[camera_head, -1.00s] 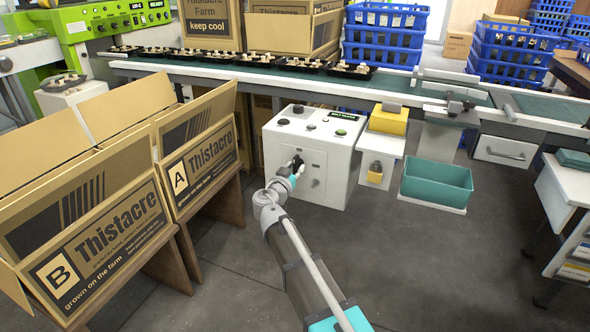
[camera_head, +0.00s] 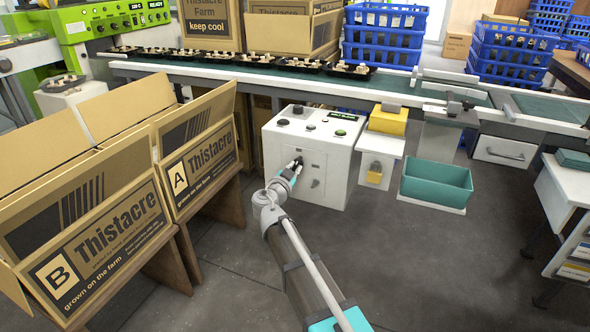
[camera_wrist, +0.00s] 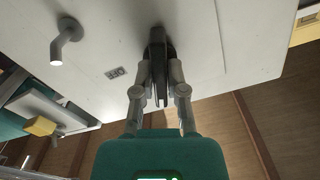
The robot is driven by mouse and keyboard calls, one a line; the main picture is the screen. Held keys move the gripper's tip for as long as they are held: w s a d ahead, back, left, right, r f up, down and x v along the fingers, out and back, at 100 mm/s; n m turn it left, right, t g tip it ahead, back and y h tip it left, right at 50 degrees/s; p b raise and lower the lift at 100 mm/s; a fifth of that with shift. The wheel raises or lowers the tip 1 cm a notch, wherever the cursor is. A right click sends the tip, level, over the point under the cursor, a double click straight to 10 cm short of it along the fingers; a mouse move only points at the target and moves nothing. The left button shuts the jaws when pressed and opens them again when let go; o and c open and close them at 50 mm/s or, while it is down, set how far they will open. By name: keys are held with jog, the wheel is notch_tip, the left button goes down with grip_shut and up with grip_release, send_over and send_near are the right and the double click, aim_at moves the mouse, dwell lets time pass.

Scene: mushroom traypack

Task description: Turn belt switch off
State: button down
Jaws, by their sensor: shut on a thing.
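The white control box (camera_head: 335,172) stands in front of the conveyor. On its front face is a dark switch handle (camera_wrist: 157,42), seen close in the wrist view. My gripper (camera_wrist: 160,78) is at that face with its two fingers closed on the handle from both sides. The handle stands out from the panel and its lower part is partly hidden between the fingers. In the head view my gripper (camera_head: 297,166) reaches the front panel and covers most of this switch. A second, grey lever (camera_wrist: 66,42) on the same face is apart from my fingers.
The conveyor belt (camera_head: 400,85) runs behind the box with several filled mushroom trays (camera_head: 260,58). Cartons A (camera_head: 205,160) and B (camera_head: 85,245) stand left of my arm. A teal bin (camera_head: 437,182) and yellow-topped stand (camera_head: 388,122) are to the right. Floor between is clear.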

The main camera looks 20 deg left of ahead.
jog(key=shift+m, duration=2.6)
jog(key=m, duration=0.5)
jog(key=c, duration=0.7)
grip_release()
jog(key=shift+s, duration=0.15)
